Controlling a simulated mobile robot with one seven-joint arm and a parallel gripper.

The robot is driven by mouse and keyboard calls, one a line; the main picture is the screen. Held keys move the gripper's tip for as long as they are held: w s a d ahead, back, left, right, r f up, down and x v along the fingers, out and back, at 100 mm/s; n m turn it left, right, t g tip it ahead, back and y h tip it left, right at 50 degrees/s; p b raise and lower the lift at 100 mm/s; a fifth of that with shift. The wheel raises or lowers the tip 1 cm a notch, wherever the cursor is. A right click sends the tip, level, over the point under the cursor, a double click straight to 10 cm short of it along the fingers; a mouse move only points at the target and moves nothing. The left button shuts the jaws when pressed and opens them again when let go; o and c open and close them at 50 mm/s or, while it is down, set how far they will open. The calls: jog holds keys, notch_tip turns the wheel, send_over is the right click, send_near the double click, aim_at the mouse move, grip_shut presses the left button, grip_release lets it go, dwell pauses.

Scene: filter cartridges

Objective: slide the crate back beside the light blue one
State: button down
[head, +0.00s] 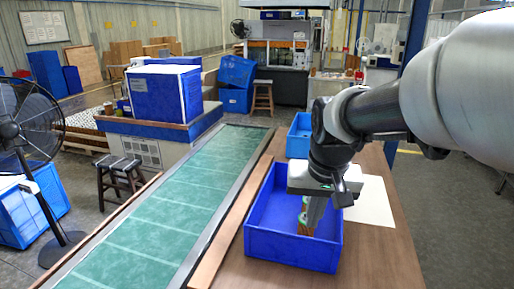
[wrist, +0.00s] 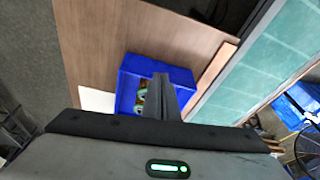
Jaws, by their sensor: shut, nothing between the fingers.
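The dark blue crate (head: 290,252) stands on the brown table, nearer to me than the light blue crate (head: 298,143). It also shows in the wrist view (wrist: 126,88). The light blue crate is farther back along the table and partly hidden by my arm. A gap of bare table appears to lie between the two crates. A few filter cartridges (wrist: 140,97) with orange and green show inside the dark blue crate, partly hidden by my fingers. My gripper (head: 313,226) is shut and empty, pointing down over or into the dark blue crate; whether it touches a wall I cannot tell.
A white sheet (head: 369,203) lies on the table right of the crate. A raised wooden edge (head: 232,222) and a green conveyor (head: 170,213) run along the left. The table (head: 378,262) is bare at the front right.

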jog(key=w+f+m+g, duration=0.1)
jog(key=w+f+g, duration=0.1)
jog(key=w+f, duration=0.8)
jog(key=shift+m+g, duration=0.5)
jog(key=shift+g, duration=0.1)
jog(key=w+f, duration=0.1)
jog(key=f, duration=0.6)
jog(key=w+f, duration=0.1)
jog(key=f, duration=0.6)
jog(key=w+a+f+b, duration=0.1)
jog(key=f, duration=0.5)
jog(key=shift+w+a+f, duration=0.1)
jog(key=shift+f, duration=0.3)
jog(key=w, duration=0.2)
jog(key=w+d+f, duration=0.1)
jog(key=shift+p, duration=0.35)
jog(key=shift+w+d, duration=0.15)
jog(key=shift+w, duration=0.3)
